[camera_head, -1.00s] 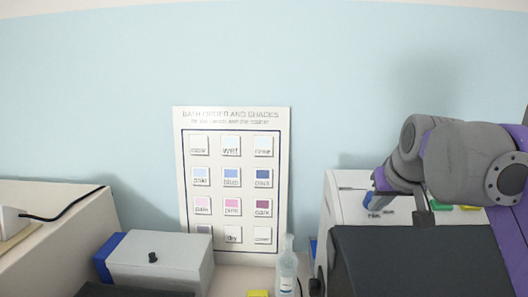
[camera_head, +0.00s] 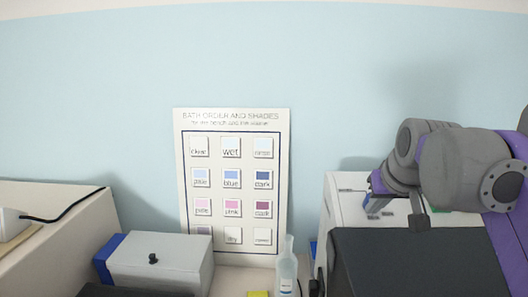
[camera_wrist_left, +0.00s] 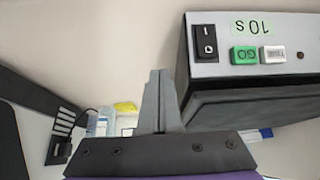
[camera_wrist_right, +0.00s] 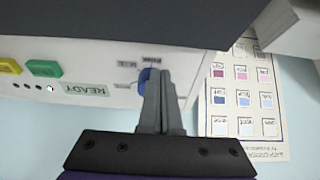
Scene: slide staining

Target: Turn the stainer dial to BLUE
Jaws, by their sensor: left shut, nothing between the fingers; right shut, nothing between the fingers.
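The stainer is the white machine (camera_head: 340,205) at the right of the head view, and its panel fills the upper left of the right wrist view (camera_wrist_right: 90,105). Its blue dial (camera_wrist_right: 145,78) shows beside my right gripper's fingertips (camera_wrist_right: 163,75), partly covered by them; I cannot tell whether they touch. Small labels surround the dial, too small to read, and its setting is unclear. My right gripper is shut and empty. My left gripper (camera_wrist_left: 158,75) is shut and empty, seen only in its wrist view.
The stainer panel has a READY display (camera_wrist_right: 87,89), a green button (camera_wrist_right: 44,69) and a yellow button (camera_wrist_right: 8,66). A shade chart (camera_head: 232,185) stands against the wall. A dark-fronted device (camera_wrist_left: 250,60) and a clear bottle (camera_head: 286,268) stand nearby.

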